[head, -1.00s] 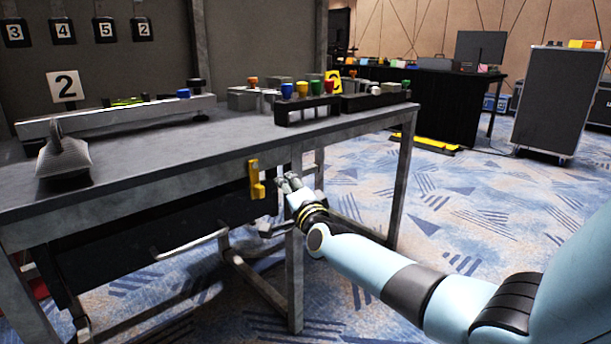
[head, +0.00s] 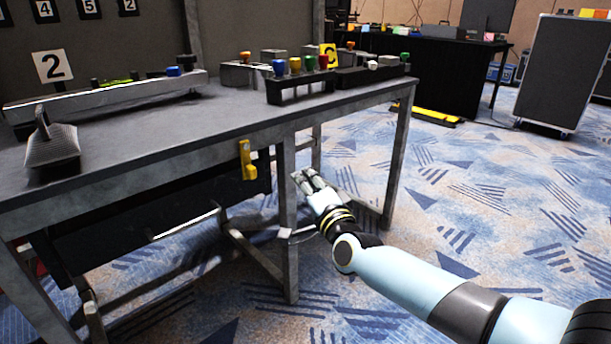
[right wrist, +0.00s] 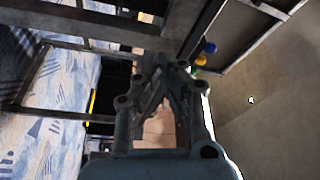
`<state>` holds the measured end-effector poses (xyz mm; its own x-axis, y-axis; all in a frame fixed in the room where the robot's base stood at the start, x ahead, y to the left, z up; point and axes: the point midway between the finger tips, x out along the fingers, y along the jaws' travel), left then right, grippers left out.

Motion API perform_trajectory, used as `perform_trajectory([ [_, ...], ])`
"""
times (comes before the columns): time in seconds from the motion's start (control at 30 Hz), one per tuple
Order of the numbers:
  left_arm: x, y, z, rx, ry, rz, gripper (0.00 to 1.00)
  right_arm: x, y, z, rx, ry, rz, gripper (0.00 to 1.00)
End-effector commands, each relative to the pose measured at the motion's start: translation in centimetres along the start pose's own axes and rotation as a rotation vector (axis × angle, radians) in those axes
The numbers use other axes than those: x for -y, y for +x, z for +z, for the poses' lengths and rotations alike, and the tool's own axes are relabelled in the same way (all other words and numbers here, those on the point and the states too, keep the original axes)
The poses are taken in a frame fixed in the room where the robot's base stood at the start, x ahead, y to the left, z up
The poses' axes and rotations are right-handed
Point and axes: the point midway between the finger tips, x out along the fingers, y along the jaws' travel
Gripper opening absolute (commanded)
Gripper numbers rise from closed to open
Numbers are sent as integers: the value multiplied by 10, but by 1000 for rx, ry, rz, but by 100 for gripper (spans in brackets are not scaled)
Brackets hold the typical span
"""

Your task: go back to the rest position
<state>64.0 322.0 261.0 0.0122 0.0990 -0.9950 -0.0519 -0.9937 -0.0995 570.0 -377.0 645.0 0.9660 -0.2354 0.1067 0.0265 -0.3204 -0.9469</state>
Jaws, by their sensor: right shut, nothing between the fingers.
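My right gripper (head: 305,180) is shut and empty. In the head view it is at the end of my light blue arm, just right of a front leg of the grey workbench (head: 215,140) and below the level of its top. It also shows in the right wrist view (right wrist: 158,75), with the bench frame behind it. I cannot tell whether it touches the leg. My left gripper is not in view.
A yellow latch (head: 247,160) is on the bench front, above a drawer handle (head: 185,225). A black rack (head: 300,92) of coloured knobs stands on the bench. Patterned carpet (head: 480,200) on the right is open. A dark case (head: 562,75) stands further back.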

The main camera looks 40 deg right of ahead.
Motion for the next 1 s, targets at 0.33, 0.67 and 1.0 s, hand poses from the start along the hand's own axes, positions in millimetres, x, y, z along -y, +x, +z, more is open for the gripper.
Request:
perform_trajectory([
  [0.33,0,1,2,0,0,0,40,0,-2,0,0,0,-1,0],
  [0.67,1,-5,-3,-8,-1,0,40,2,-7,-2,2,-1,8,0],
  [1.0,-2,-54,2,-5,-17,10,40,-122,-171,30,276,-310,432,0],
])
